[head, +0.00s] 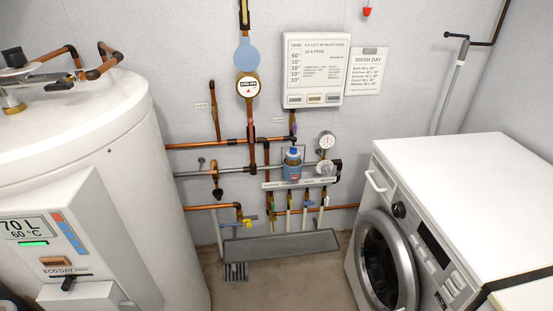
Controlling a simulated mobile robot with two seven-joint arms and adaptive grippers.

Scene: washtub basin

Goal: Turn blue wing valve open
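A small blue handle (309,203), which looks like the blue wing valve, sits on the row of valves low on the back wall, under the white manifold bar. It is too small to tell which way its wings point. Other small valve handles stand beside it, and a yellow handle (247,224) is to the left. A blue-labelled bottle (292,165) stands just above the bar. Neither of my grippers is in view.
A white water tank (75,140) fills the left side and a washing machine (470,190) the right. A grey tray (280,245) lies below the valves, with a drain grate (235,271) beside it. Copper pipes (200,146) run along the wall. Bare floor (290,285) lies between tank and washer.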

